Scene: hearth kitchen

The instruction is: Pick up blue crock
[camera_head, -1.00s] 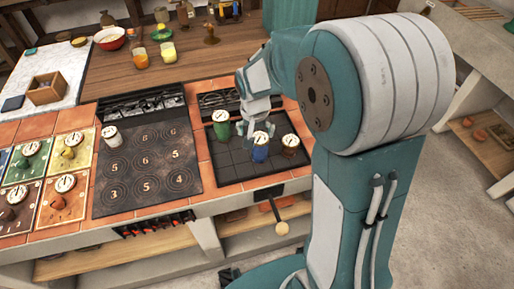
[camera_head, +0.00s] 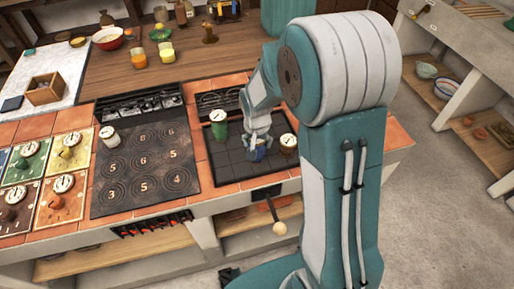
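The blue crock (camera_head: 257,154) stands on the dark gridded tray (camera_head: 228,171), between a green crock and a brown crock. My gripper (camera_head: 257,143) is down at the blue crock from above and hides its top and much of its body. The fingers are small and overlap the crock, so I cannot tell whether they are closed on it or only around it. The crock looks upright, and no gap under it can be made out.
The green crock (camera_head: 219,124) stands close by at the left, the brown crock (camera_head: 288,144) close by at the right. A white crock (camera_head: 109,136) stands on the numbered plate (camera_head: 127,194). The tray's front is clear.

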